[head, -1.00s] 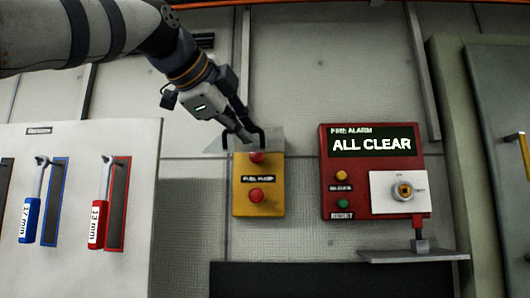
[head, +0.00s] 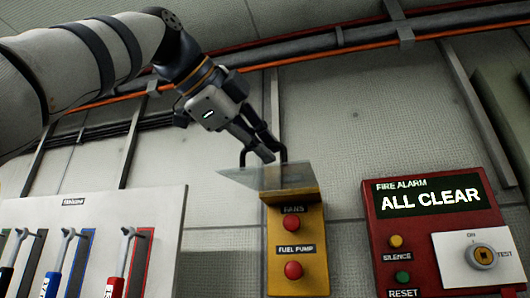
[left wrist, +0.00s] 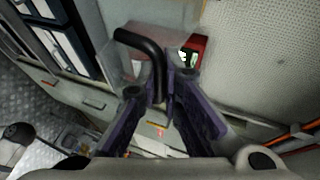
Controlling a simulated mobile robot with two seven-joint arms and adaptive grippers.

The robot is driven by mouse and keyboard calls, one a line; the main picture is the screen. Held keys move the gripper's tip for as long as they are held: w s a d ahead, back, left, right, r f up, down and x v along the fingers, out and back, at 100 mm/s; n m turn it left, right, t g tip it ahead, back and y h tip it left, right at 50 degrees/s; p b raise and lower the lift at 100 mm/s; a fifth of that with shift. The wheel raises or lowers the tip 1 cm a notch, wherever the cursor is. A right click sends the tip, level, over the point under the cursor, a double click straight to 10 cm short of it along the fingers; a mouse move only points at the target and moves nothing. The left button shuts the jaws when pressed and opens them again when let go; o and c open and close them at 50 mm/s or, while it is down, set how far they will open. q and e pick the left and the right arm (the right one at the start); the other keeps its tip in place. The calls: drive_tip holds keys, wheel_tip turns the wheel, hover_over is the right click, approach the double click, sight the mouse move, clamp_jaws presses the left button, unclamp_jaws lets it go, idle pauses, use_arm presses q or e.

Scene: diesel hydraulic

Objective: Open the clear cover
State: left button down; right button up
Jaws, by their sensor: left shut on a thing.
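The clear cover (head: 262,176) sticks out from the top of a yellow button box (head: 296,245) on the wall, in the head view. It is swung up, roughly level, above two red buttons labelled FANS and FUEL PUMP. My left gripper (head: 270,158) is shut on the cover's black handle (head: 283,154). In the left wrist view the handle (left wrist: 152,55) passes between the fingers of the left gripper (left wrist: 163,95). The cover looks faint there, and its edges are hard to make out. My right gripper is not in view.
A red fire alarm panel (head: 430,235) reading ALL CLEAR is on the wall to the right. A white tool board (head: 165,225) with hanging tools is at lower left. Pipes (head: 330,45) run along the wall above. The wall between box and panel is bare.

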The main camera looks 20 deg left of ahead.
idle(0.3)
use_arm(q)
drive_tip(key=c, duration=2)
unclamp_jaws()
